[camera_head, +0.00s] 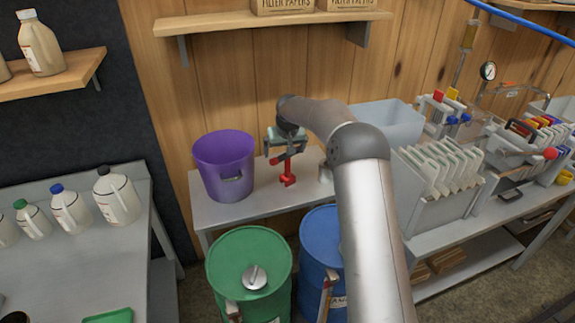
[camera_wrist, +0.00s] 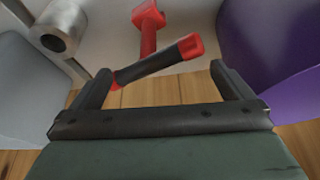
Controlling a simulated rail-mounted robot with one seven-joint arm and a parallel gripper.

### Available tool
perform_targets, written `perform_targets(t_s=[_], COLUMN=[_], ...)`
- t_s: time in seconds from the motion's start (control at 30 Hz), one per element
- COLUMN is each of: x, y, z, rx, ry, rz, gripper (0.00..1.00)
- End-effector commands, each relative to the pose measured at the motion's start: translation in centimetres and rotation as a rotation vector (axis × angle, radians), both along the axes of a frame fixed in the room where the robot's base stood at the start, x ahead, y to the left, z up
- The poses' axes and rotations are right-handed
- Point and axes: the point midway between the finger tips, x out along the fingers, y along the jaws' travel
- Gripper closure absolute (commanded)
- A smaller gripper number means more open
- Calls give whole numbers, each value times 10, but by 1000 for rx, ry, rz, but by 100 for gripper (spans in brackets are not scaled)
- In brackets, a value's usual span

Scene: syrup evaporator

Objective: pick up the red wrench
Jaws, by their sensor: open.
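The red wrench (camera_head: 288,172) is above the grey bench between the purple bucket and a small metal can. It has a red shaft and foot, and its top is partly hidden by my gripper (camera_head: 284,144). In the wrist view, the wrench (camera_wrist: 149,38) shows a red head and shaft, with a black-sleeved, red-ended bar lying slantwise across. My gripper (camera_wrist: 160,75) is open, its fingers apart on either side of this bar. The bar's lower left end is close to the left finger; I cannot tell whether they touch.
The purple bucket (camera_head: 223,165) stands just left of the wrench. The small metal can (camera_wrist: 60,26) is on the other side, with a pale grey tub (camera_head: 388,124) behind my arm. Green (camera_head: 247,255) and blue (camera_head: 319,235) drums stand before the bench (camera_head: 205,212). A wooden wall is behind.

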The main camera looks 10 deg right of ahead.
Motion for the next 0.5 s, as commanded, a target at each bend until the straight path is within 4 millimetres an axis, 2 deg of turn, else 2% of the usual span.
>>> perform_targets(t_s=[0.1, 0.27, 0.5], x=[5, 9, 23], y=[1, 1, 2], z=[-12, -21, -55], rx=[0, 1, 1], ry=[0, 0, 1], rz=[0, -1, -1], gripper=[0, 0, 0])
